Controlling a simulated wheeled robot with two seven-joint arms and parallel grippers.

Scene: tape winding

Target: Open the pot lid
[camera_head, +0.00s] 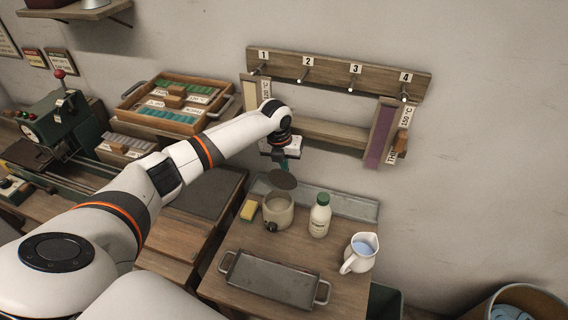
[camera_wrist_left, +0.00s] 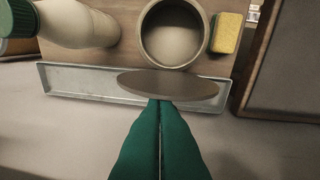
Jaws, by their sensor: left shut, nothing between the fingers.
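The cream pot (camera_head: 279,212) stands on the wooden table with its mouth uncovered, and I see into it. It also shows in the left wrist view (camera_wrist_left: 147,48). The dark round lid (camera_head: 282,179) is tilted up at the pot's far side, above the rim. In the left wrist view the lid (camera_wrist_left: 170,87) is seen nearly edge-on. My left gripper (camera_wrist_left: 160,101) has its green fingers shut together, with the tips at the lid's edge; whether they touch it is unclear. In the head view it is above and behind the lid. My right gripper is not in view.
A yellow sponge (camera_head: 249,210) lies left of the pot, and a green-capped bottle (camera_head: 319,218) stands right of it. A white jug (camera_head: 359,253) and a grey metal tray (camera_head: 272,279) are nearer. A shallow metal trough (camera_head: 345,205) runs along the back, below the pegged rack (camera_head: 330,72).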

